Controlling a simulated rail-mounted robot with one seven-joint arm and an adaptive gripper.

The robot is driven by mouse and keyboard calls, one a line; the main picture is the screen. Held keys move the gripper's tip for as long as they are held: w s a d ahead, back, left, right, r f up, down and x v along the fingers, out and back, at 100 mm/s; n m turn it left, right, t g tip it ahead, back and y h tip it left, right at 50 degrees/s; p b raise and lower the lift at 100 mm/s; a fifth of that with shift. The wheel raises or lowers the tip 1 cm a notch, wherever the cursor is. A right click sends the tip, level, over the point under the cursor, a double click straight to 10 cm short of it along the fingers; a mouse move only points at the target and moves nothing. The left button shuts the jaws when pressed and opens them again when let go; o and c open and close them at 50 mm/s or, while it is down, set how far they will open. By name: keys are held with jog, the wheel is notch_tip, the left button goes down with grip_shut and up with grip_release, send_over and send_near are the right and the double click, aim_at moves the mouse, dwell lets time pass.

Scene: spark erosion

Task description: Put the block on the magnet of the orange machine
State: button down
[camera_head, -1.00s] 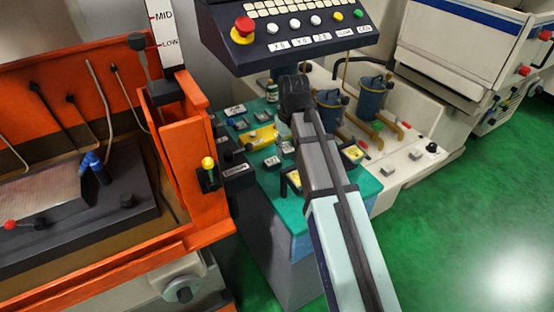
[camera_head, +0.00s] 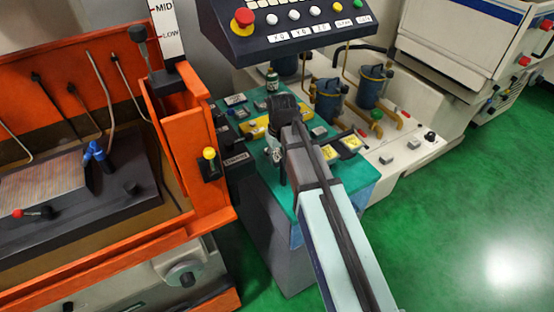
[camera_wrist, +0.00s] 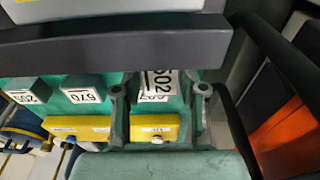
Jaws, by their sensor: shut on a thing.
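The orange machine (camera_head: 209,185) stands at the left in the head view. Inside it lies a striped plate (camera_head: 48,185), apparently the magnet, on a dark bed. My gripper (camera_head: 277,160) is over the teal bench top, right of the machine and well apart from the plate. In the wrist view my gripper (camera_wrist: 160,88) shows two grey fingers around a block (camera_wrist: 160,82) with a white label that seems to read 502. The block's lower part is hard to make out, and my arm and gripper hide most of it in the head view.
The teal bench (camera_head: 345,185) carries several labelled blocks and yellow trays. A control panel (camera_head: 290,35) with a red stop button overhangs it. The orange side wall stands between bench and plate. Blue canisters (camera_head: 328,100) stand behind.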

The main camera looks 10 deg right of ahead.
aim_at(279, 158)
jog(key=shift+f+p, duration=0.3)
jog(key=shift+f, duration=1)
jog(key=shift+f, duration=0.2)
jog(key=c, duration=0.7)
grip_release()
jog(key=shift+o, duration=0.2)
jog(key=shift+r, duration=0.15)
jog(key=r+b, duration=0.1)
jog(key=r, duration=0.6)
jog(key=s+r+b, duration=0.1)
jog(key=r, duration=0.3)
jog(key=shift+s+d+b, duration=0.1)
jog(key=shift+d+b, duration=0.15)
jog(key=shift+b, duration=0.05)
jog(key=shift+o, duration=0.5)
jog(key=shift+s+r, duration=0.1)
jog(key=shift+r, duration=0.45)
